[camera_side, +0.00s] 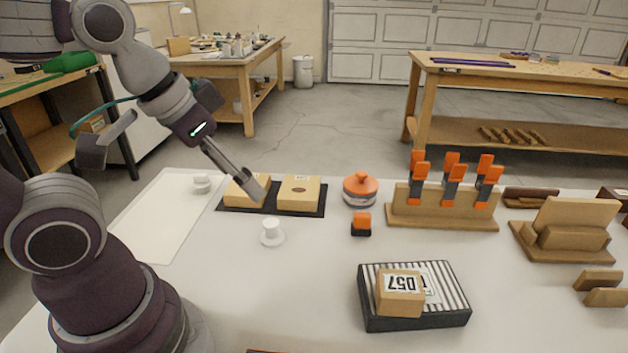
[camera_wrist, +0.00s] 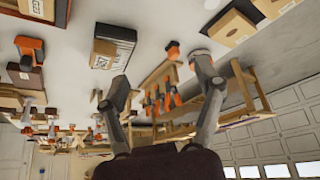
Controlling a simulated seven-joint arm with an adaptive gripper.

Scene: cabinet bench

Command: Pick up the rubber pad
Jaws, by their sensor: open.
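A thin flat black pad (camera_side: 313,213) lies on the table; I take it for the rubber pad, though I cannot confirm its material. Two tan boxes, a left one (camera_side: 238,193) and a right one (camera_side: 299,194), sit on it and hide most of it. My gripper (camera_side: 178,173) is open and empty, its fingers spread wide. In the side view one finger overlaps the left box; I cannot tell whether it touches. In the wrist view both fingers of my gripper (camera_wrist: 155,82) are apart, with nothing between them in grasp.
An orange-lidded pot (camera_side: 360,190) and a small orange-and-black object (camera_side: 361,226) stand right of the pad. A white cup on a saucer (camera_side: 272,239) is in front. A wooden rack (camera_side: 440,216) holds orange-handled tools. A box labelled D57 (camera_side: 400,300) sits on a striped black box (camera_side: 450,312).

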